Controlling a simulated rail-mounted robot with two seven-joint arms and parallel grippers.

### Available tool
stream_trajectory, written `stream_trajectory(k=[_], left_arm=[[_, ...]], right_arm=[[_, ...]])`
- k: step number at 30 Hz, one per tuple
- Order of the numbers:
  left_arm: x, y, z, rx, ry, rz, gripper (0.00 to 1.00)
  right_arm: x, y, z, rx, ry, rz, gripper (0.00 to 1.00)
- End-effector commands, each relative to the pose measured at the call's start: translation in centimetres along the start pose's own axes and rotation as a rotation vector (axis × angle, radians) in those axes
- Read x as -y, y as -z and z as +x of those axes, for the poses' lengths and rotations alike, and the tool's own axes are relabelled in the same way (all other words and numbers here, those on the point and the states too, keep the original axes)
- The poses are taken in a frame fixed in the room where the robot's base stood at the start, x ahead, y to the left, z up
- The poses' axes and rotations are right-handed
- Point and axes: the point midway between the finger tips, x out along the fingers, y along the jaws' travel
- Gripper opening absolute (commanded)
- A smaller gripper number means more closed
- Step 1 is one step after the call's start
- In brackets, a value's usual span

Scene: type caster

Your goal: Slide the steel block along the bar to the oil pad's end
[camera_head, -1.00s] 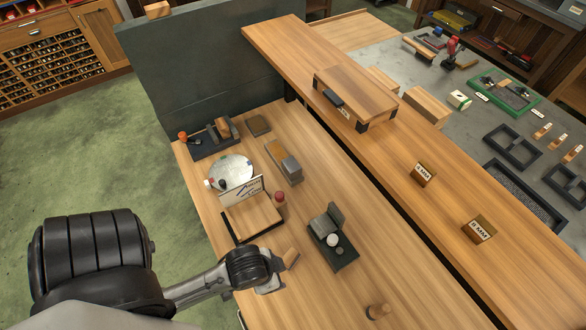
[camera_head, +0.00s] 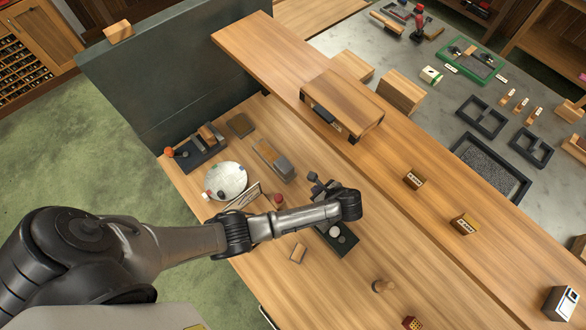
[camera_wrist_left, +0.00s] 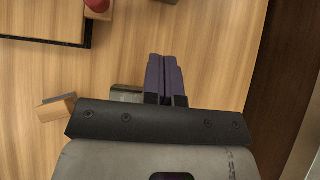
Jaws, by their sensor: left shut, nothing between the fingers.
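A grey block that looks like the steel block (camera_head: 285,168) sits at the near right end of a low, narrow piece that looks like the bar. A tan strip that may be the oil pad (camera_head: 266,150) lies at the far left end. My left gripper shows in the left wrist view (camera_wrist_left: 164,60), its dark purple fingers shut, empty, above bare wood. In the head view my wrist crosses right of and nearer than the grey block, over a dark stand (camera_head: 342,243), and hides most of the hand. My right gripper is not in view.
A red ball-topped piece (camera_head: 278,199) stands near my forearm. A raised shelf (camera_head: 375,165) runs along the right.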

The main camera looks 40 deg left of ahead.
Motion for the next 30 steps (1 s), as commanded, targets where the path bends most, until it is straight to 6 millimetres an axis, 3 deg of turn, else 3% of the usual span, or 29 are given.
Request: stream_trajectory(k=[8,22,30], left_arm=[[0.7,-0.8,1.9,0.038,-0.006,0.04,0.0],[0.7,-1.0,10.4,0.036,-0.005,0.037,0.0],[0.7,-3.4,12.1,0.034,-0.005,0.037,0.0]], right_arm=[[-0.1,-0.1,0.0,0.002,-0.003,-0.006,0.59],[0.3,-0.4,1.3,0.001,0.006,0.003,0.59],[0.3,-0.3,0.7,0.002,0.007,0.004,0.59]])
